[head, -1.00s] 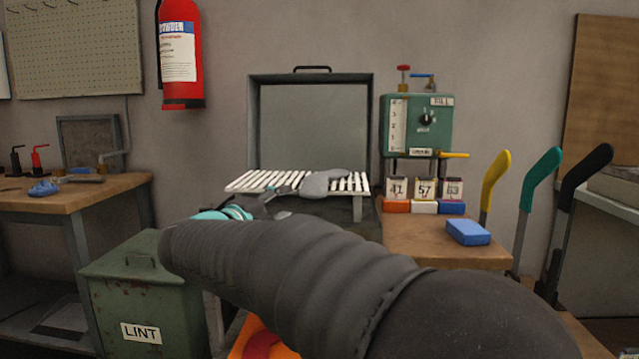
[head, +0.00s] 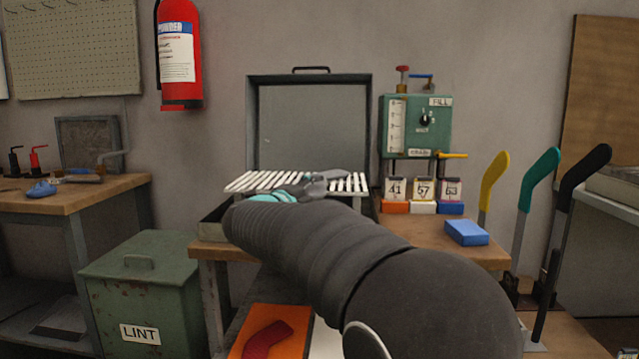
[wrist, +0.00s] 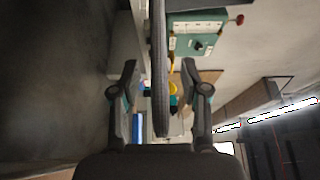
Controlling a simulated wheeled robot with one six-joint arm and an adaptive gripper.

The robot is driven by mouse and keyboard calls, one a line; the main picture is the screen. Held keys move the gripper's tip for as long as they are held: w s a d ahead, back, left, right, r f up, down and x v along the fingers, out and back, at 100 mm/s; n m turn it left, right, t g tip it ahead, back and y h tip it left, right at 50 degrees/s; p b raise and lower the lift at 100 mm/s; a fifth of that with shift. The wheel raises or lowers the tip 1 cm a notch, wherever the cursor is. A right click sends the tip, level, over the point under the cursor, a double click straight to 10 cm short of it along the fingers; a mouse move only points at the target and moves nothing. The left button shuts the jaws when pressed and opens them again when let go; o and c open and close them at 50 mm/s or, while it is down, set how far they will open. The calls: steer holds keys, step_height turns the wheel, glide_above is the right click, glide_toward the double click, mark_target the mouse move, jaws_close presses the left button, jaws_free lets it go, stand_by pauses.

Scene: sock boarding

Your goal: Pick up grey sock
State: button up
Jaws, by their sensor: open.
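The grey sock (head: 316,187) lies on the white slatted rack (head: 245,182) in the head view, partly covered by my gripper. My gripper (wrist: 160,68) is open in the wrist view, with one finger on each side of a dark grey strip (wrist: 159,95). The strip looks like the sock seen edge-on, with a gap to each finger. In the head view my arm hides much of the gripper, so I cannot tell there whether it touches the sock.
A grey raised lid (head: 310,125) stands behind the rack. A green fill box (head: 415,125) and a blue block (head: 467,232) are at right. A green lint bin (head: 140,280) is at left. A red sock shape (head: 267,340) lies on an orange board below.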

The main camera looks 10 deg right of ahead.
jaws_close()
steer(key=shift+r, duration=0.2)
